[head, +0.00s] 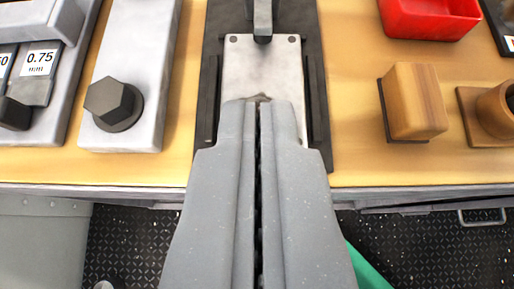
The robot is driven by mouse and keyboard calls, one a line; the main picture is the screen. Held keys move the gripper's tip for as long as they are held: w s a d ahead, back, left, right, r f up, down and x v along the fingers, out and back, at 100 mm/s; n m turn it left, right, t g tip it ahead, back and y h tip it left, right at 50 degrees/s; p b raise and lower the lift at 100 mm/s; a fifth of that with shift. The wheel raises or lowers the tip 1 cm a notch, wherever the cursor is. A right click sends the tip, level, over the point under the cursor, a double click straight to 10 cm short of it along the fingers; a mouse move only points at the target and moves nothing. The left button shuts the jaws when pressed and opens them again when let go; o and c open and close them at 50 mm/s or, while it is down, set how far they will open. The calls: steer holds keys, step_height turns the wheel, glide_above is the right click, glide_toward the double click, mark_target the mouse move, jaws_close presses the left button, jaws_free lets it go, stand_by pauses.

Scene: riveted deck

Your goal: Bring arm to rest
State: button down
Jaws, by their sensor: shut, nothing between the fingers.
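My gripper (259,104) is in the middle of the head view, pointing away over the front edge of a wooden bench (360,165). Its two grey fingers lie side by side with only a thin dark seam between them. Nothing shows between the fingers. The fingertips overlap the lower part of a light metal plate (262,70) in a dark frame (222,30). I cannot tell whether the tips touch the plate.
Left are a grey block with a dark hex bolt (114,102) and a rack labelled 0.75 mm (38,65). Right are a wooden block (414,102), a round wooden piece (495,105) and a red tray (430,30). Below the bench edge is dark patterned floor (420,250).

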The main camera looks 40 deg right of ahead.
steer(key=shift+a, duration=0.1)
steer(key=w+a+r+n+t+y+p, duration=0.1)
steer(key=a+r+n+t+y, duration=0.15)
steer(key=a+r, duration=0.45)
steer(key=w+a+r+n+t+y, duration=0.1)
steer(key=w+a+r+n+y, duration=0.15)
steer(key=r, duration=0.85)
steer(key=s+d+r+n+t+y, duration=0.1)
steer(key=s+r+t, duration=0.1)
steer(key=r, duration=1)
steer(key=s+d+r+n+t+y, duration=0.1)
steer(key=s+r, duration=0.4)
steer(key=r, duration=0.7)
steer(key=shift+s+d+r+n+t+y+p, duration=0.25)
steer(key=shift+d+n+t+p, duration=0.25)
steer(key=shift+n, duration=0.3)
